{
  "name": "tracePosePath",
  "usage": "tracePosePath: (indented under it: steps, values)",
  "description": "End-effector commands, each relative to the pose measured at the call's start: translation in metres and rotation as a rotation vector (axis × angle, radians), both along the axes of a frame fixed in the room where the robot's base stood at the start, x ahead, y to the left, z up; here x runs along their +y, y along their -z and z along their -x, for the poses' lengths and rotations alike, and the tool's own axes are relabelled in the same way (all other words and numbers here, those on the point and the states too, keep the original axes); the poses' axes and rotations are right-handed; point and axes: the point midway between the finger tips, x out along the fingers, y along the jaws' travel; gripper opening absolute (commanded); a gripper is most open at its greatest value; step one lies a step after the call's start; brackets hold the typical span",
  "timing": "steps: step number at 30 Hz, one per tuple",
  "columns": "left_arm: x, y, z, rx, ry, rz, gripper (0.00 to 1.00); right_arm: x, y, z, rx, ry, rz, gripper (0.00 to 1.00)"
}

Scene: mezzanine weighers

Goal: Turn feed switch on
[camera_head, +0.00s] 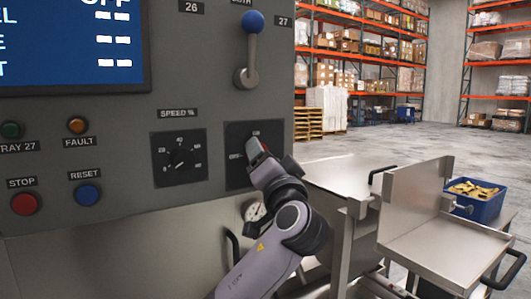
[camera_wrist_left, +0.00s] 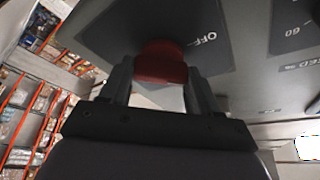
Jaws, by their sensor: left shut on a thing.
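The feed switch is a red knob (camera_head: 254,147) on a dark square plate (camera_head: 235,177) on the grey panel, right of the speed dial. A small OFF label shows on the plate's left part. My left gripper (camera_head: 262,158) reaches up to it from below and covers much of the knob and plate. In the left wrist view the red knob (camera_wrist_left: 162,62) sits between the two fingers of my left gripper (camera_wrist_left: 156,80), which is shut on it. The OFF label shows just right of the knob there. The knob's exact pointing direction is hard to tell. My right gripper is not in view.
Close by on the panel are the speed dial (camera_head: 180,158), a lever with a blue ball (camera_head: 252,22), a blue reset button (camera_head: 87,194) and a red stop button (camera_head: 25,203). A gauge (camera_head: 255,211) sits below the switch. Steel trays (camera_head: 450,255) and a blue bin (camera_head: 483,209) stand right.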

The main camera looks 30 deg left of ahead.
Motion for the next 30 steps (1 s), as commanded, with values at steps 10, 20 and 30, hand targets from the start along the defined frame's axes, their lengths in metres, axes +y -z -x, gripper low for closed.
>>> tracePosePath:
  steps: [10,20,30]
  values:
    - [-0.001,-0.006,0.001,0.281,0.004,-0.166,0.31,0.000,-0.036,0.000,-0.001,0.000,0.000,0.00]
    - [-0.001,-0.004,0.001,0.522,0.003,-0.310,0.31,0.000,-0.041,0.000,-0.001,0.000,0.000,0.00]
    - [-0.001,-0.004,0.000,0.675,0.003,-0.402,0.31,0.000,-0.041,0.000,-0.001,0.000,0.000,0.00]
